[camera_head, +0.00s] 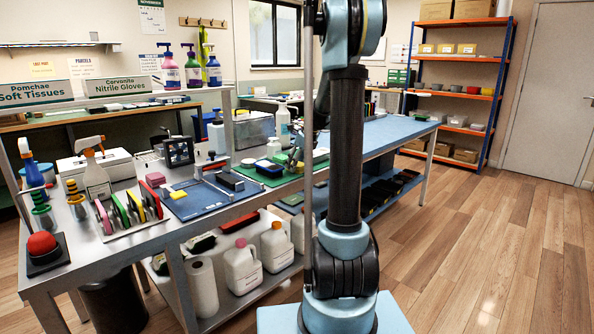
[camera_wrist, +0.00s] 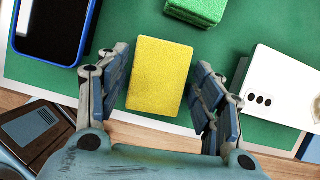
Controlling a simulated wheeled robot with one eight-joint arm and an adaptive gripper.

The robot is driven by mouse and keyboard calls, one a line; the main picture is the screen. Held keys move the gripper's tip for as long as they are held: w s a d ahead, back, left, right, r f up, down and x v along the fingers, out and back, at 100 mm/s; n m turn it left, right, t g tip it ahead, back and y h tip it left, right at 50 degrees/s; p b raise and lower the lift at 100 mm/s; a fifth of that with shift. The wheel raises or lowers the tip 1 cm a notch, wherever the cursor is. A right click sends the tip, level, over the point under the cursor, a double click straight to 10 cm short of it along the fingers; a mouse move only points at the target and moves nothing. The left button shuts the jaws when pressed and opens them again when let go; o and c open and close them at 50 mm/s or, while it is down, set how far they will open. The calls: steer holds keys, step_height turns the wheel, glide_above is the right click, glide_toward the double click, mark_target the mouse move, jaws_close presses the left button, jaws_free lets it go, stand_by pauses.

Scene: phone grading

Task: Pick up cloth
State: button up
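A yellow, fine-textured rectangular pad (camera_wrist: 160,76), seemingly the folded cloth, lies on the green mat (camera_wrist: 130,18) in the wrist view. My gripper (camera_wrist: 161,62) is open, with one finger on each side of the pad. Gaps show between the fingers and the pad, so it is not gripped. In the head view, my gripper end is small and partly hidden by my arm, near the green mat (camera_head: 262,176) on the workbench. A smaller yellow piece (camera_head: 178,195) lies on the blue mat there.
In the wrist view, a blue-edged phone (camera_wrist: 52,30) lies left, a white phone (camera_wrist: 275,90) right, and a green block (camera_wrist: 197,10) beyond the pad. The mat's near edge meets the bench edge. Bottles and a rack of coloured pads (camera_head: 130,214) crowd the bench's left.

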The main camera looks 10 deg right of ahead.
steer(key=c, duration=0.4)
steer(key=shift+o, duration=0.2)
step_height(320, 180, up, 10)
stand_by(0.4)
